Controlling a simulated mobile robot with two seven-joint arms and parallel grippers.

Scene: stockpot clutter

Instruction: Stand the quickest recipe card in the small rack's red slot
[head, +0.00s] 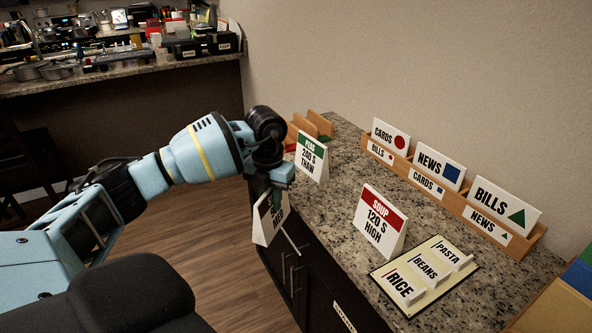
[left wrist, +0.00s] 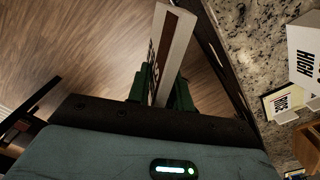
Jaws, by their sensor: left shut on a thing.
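My left gripper (head: 275,198) is shut on a white recipe card (head: 268,222), holding it just off the counter's front edge. In the left wrist view, this card (left wrist: 174,55) stands edge-on between the green fingers (left wrist: 161,88). A green-topped card (head: 312,160), "PEAS 240 S THAW", stands at the counter's far end. A red-topped card (head: 379,222), "SOUP 120 S HIGH", stands mid-counter. My right gripper is not in view.
A long wooden rack (head: 455,203) along the wall holds signs reading CARDS, NEWS and BILLS. A cream board (head: 428,270) with RICE, BEANS and PASTA labels lies at the front right. Granite counter (head: 345,185) is bare between the peas and soup cards.

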